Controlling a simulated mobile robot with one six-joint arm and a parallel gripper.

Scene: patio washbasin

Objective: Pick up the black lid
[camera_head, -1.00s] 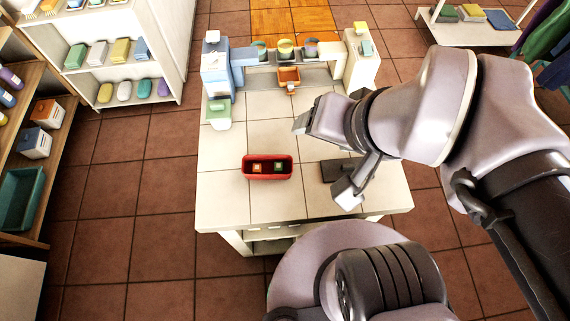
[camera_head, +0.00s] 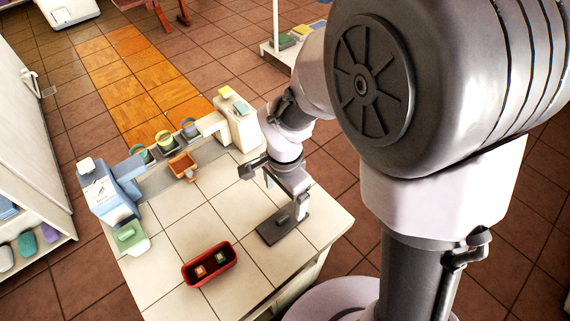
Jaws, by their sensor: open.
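The black lid (camera_head: 270,233) is a dark, flat rectangular piece with a small raised grip on top. It lies on the right part of the tiled counter (camera_head: 236,212). My gripper (camera_head: 273,190) is open, with its jaws spread over the counter just behind the lid in the picture. One jaw is to the left, the other close to the lid's right end. I see nothing between the jaws. I cannot tell how high they are above the lid or whether the right one touches it.
A red tray (camera_head: 226,276) with two small blocks stands left of the lid. An orange container (camera_head: 183,166), several cups, a blue dispenser (camera_head: 104,199) and a green-topped item (camera_head: 130,237) line the back and left. My arm fills the right side. The middle of the counter is clear.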

